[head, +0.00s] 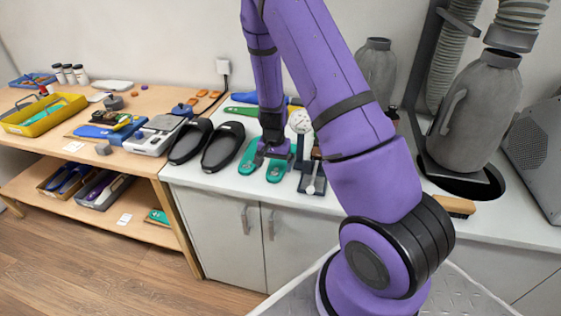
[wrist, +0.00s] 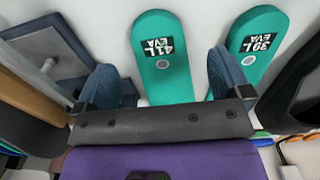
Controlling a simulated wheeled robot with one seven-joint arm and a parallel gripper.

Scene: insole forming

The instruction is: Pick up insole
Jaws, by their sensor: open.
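Two teal-green insoles lie flat on the light counter. The insole marked 41 L EVA (wrist: 161,35) is in the middle of the wrist view; in the head view it is the right one (head: 276,172). The insole marked 39 L EVA (wrist: 262,25) lies beside it, to the left in the head view (head: 246,164). My gripper (wrist: 166,82) is open and empty, its blue fingers spread wide, with the 41 L insole between them in the wrist view. In the head view my gripper (head: 274,155) is over that insole. I cannot tell its exact height above it.
A dark grey tray with a metal tool (head: 312,184) is close to the right of the insoles. Black slippers (head: 222,146) lie to the left. Blue and green insoles (head: 256,99) lie behind. A wooden bench with bins (head: 42,114) stands at the left, grey canisters (head: 476,110) at the right.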

